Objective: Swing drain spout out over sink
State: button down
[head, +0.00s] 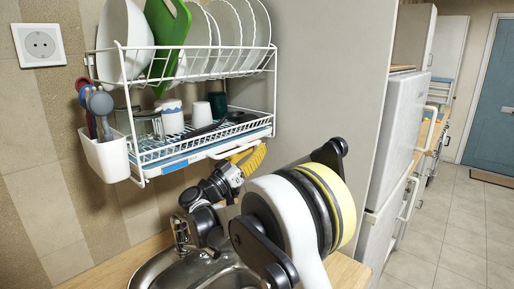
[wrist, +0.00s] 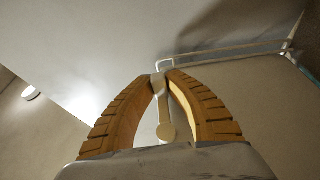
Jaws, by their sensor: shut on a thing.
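The white dish rack (head: 200,142) hangs on the tiled wall with a drip tray at its bottom. A pale spout (wrist: 165,115) with a rounded end shows between my fingers in the wrist view. My gripper (head: 250,158) is at the underside of the rack's front right part, with its yellow fingers pointing up. In the wrist view my gripper (wrist: 161,78) has its two ribbed fingertips closed on the spout. In the head view my fingers and the rack's edge hide most of the spout. The steel sink (head: 160,272) is below, partly hidden by my arm.
Plates, a green board (head: 168,38) and several cups fill the rack. A white utensil holder (head: 105,155) hangs at its left. A tap (head: 180,230) stands behind the sink. A tall grey panel (head: 318,70) is right of the rack. Open floor lies at the far right.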

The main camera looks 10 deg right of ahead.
jog(key=shift+s+d+r+m+g+h+p, duration=0.15)
jog(key=shift+s+m+g+h+p, duration=0.5)
jog(key=shift+m+g, duration=1.4)
jog(key=shift+s+d+f+m+g+h+p, duration=0.25)
jog(key=shift+s+m+g+p, duration=0.6)
jog(key=shift+g, duration=2.45)
jog(key=shift+s+d+r+m+g+h+p, duration=0.15)
jog(key=shift+s+m+g+h+p, duration=0.7)
jog(key=shift+g, duration=1.8)
jog(key=shift+w+a+m+y, duration=0.1)
jog(key=shift+w+m+y, duration=0.15)
jog(key=shift+w+m, duration=0.25)
jog(key=shift+s, duration=0.1)
jog(key=c, duration=1.4)
grip_release()
